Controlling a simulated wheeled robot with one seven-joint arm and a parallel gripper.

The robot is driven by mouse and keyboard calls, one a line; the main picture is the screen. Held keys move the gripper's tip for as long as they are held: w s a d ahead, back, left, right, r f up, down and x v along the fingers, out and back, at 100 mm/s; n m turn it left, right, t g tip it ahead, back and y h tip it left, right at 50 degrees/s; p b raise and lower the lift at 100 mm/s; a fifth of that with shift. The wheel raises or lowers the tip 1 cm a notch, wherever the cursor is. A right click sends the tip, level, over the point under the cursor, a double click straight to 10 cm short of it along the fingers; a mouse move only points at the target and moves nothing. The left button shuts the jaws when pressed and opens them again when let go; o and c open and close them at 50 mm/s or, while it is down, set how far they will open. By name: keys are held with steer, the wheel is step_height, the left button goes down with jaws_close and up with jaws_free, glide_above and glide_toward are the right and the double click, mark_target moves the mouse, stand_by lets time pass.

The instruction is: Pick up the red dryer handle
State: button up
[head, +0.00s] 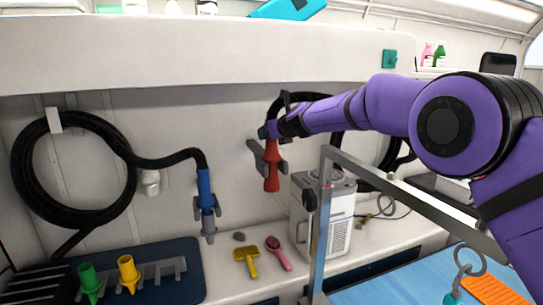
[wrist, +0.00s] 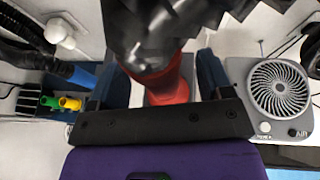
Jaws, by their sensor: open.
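The red dryer handle (head: 272,168) hangs nose down in a grey wall holder (head: 257,148), with a black hose at its top. In the wrist view the red handle (wrist: 172,88) shows between my two dark blue fingers, with the ribbed black hose hiding part of it. My gripper (head: 268,131) is at the upper end of the handle in the head view; it also shows in the wrist view (wrist: 163,78). The fingers are open, one on each side of the handle. Whether either finger touches it I cannot tell.
A blue dryer handle (head: 205,188) hangs to the left on its own coiled hose (head: 22,165). A white boxy unit (head: 338,215) with a vent stands close right of the red handle. A metal frame (head: 321,230) rises in front. Brushes (head: 248,258) lie on the counter below.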

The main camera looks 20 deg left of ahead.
steer(key=shift+w+a+f, duration=0.25)
steer(key=shift+w+a, duration=0.05)
steer(key=shift+a, duration=0.1)
steer(key=c, duration=1.1)
steer(key=shift+r, duration=0.1)
